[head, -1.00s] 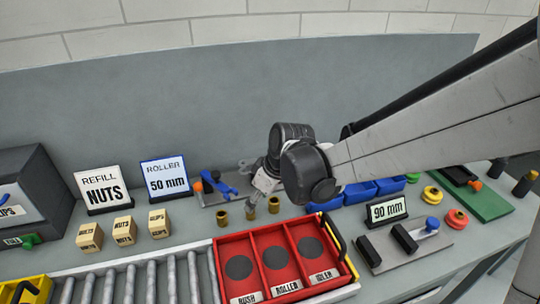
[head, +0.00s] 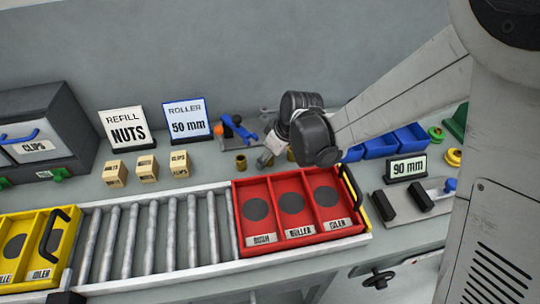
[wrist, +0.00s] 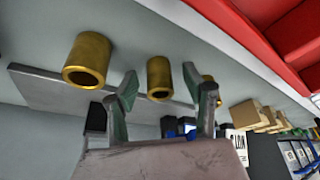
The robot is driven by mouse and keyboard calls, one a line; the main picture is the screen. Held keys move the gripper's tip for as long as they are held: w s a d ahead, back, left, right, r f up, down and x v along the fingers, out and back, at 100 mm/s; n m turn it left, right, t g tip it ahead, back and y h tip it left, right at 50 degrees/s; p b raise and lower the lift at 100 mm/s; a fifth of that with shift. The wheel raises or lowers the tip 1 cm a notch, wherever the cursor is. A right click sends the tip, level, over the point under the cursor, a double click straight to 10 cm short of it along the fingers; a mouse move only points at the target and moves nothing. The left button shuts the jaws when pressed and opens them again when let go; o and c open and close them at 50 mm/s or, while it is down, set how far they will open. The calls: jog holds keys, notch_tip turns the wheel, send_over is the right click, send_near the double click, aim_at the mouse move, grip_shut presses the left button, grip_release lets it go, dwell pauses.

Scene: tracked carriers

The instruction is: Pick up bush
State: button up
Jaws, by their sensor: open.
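The bushes are short hollow brass cylinders standing on the grey bench. One bush (head: 241,162) shows in the head view left of my gripper (head: 264,160), which hides most of the others. In the wrist view, one bush (wrist: 90,57) stands left of my gripper (wrist: 160,76). A middle bush (wrist: 159,75) appears between the two open fingertips, with a gap on each side. A third bush (wrist: 207,78) is partly hidden behind the right finger. My gripper is open and empty; I cannot tell whether it touches the middle bush.
A red tray (head: 240,217) with three labelled compartments, one marked BUSH, stands on the roller conveyor (head: 150,240). A yellow tray (head: 78,222) sits at left. Several tan boxes (head: 148,170) and a 50 mm sign (head: 187,122) are left of the bushes. Blue bins (head: 381,147) lie right.

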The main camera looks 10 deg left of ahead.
grip_shut()
jog(key=shift+r, duration=0.15)
